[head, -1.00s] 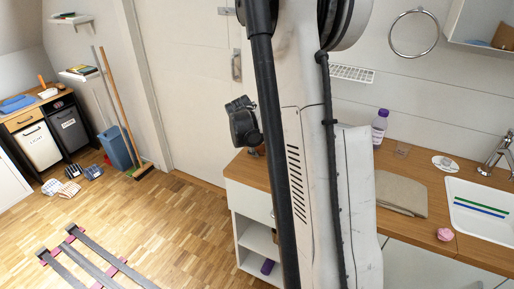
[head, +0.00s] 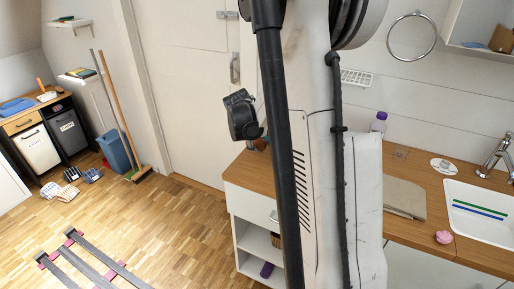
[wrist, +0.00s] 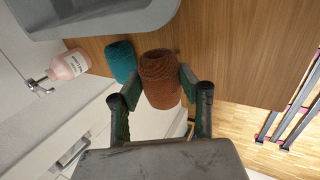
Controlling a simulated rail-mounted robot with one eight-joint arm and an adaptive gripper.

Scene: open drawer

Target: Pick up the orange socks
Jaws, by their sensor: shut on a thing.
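The orange socks (wrist: 160,78), a rust-brown rolled bundle, sit between the two fingers of my gripper (wrist: 160,88) in the wrist view. My gripper is shut on the bundle, one finger on each side. In the head view my arm covers the middle, and the gripper's fingers and the socks cannot be made out clearly.
A teal roll (wrist: 121,62) lies on the wooden counter (wrist: 225,45) close to the left finger. In the head view a pink item (head: 444,237) lies near the white sink (head: 484,232).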

